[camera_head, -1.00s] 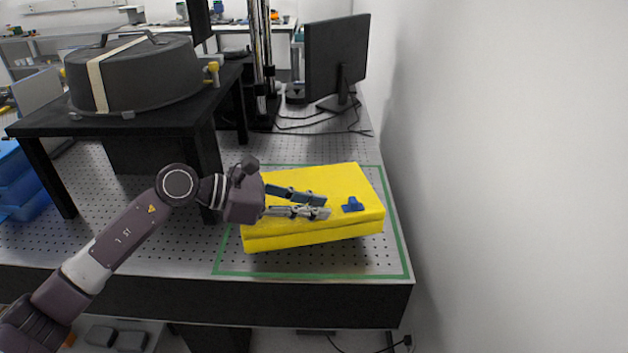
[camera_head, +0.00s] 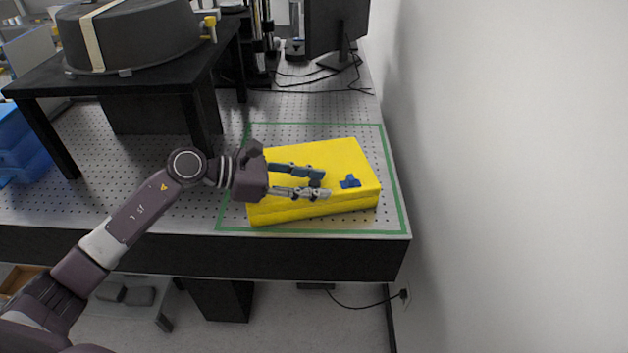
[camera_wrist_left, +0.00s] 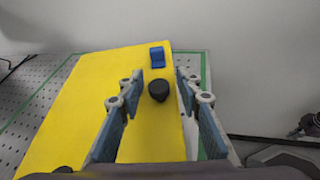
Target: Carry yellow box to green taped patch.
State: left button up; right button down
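The yellow box (camera_head: 310,155) lies a little askew on the table, inside the green taped patch (camera_head: 393,175). It also shows in the left wrist view (camera_wrist_left: 80,105). A blue piece (camera_head: 350,182) sits on its top near the right end. My left gripper (camera_head: 325,187) is over the box top, its fingers pointing right. In the left wrist view the fingers (camera_wrist_left: 160,76) are apart, with a black knob (camera_wrist_left: 159,90) on the box between them, not visibly touched. The fingers hide this knob in the head view.
A black stand (camera_head: 120,85) with a large dark domed vessel (camera_head: 140,35) is at the left. A monitor (camera_head: 338,22) and cables are at the back. A white wall (camera_head: 500,150) runs close along the right. Perforated table surface is bare behind the patch.

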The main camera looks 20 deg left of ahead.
pick_arm(q)
jog(key=shift+s+a+r, duration=0.1)
jog(key=shift+s+a, duration=0.1)
jog(key=shift+a, duration=0.3)
jog(key=b+v, duration=0.3)
jog(key=v, duration=0.6)
jog(key=shift+s+a+b, duration=0.15)
jog(key=shift+b, duration=0.15)
jog(key=shift+v, duration=0.75)
jog(key=shift+r, duration=0.15)
